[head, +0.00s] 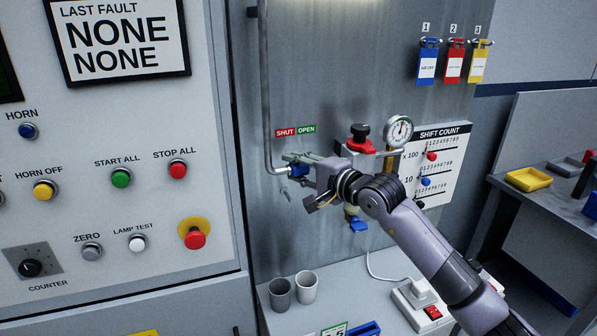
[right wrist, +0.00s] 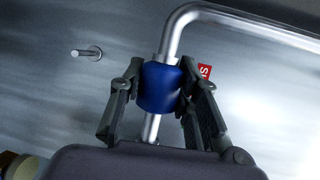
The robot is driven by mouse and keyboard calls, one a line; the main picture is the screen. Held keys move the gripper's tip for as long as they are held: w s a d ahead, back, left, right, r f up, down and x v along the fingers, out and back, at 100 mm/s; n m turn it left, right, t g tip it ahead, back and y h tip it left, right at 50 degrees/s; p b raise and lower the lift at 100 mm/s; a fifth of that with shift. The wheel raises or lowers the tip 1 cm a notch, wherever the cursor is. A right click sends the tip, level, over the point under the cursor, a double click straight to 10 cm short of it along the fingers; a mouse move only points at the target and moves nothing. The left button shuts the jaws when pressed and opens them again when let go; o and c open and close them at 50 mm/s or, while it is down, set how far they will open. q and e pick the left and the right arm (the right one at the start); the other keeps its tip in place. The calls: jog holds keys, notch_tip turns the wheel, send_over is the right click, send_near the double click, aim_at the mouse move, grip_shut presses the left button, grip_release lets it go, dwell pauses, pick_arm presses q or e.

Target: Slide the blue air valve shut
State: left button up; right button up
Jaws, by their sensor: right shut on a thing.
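The blue air valve (right wrist: 160,87) is a blue sleeve around a bare metal pipe (right wrist: 185,22). In the right wrist view it sits between the two fingers of my right gripper (right wrist: 158,92), which is shut on it. In the head view the valve (head: 298,170) is partly hidden by my right gripper (head: 302,166). It lies below the red SHUT label (head: 285,132) and green OPEN label (head: 306,130), around where the two meet. I cannot tell exactly which label it lines up with. My left gripper is not in view.
A red valve with a black knob (head: 359,132) and a round gauge (head: 398,130) stand close beside my right gripper. A short metal peg (right wrist: 88,53) sticks out of the panel. Two cups (head: 306,286) and a white switch box (head: 420,306) stand on the ledge below.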

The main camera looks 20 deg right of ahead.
jog(key=shift+f, duration=0.1)
jog(key=o, duration=0.8)
jog(key=shift+d, duration=0.1)
jog(key=shift+o, duration=1.9)
jog(key=shift+a, duration=0.25)
jog(key=shift+d, duration=0.25)
jog(key=shift+s+d, duration=0.1)
jog(key=shift+s, duration=0.05)
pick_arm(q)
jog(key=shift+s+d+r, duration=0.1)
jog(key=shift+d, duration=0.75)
pick_arm(e)
jog(key=v, duration=1.1)
jog(key=shift+s+d, duration=0.15)
jog(key=shift+s, duration=0.15)
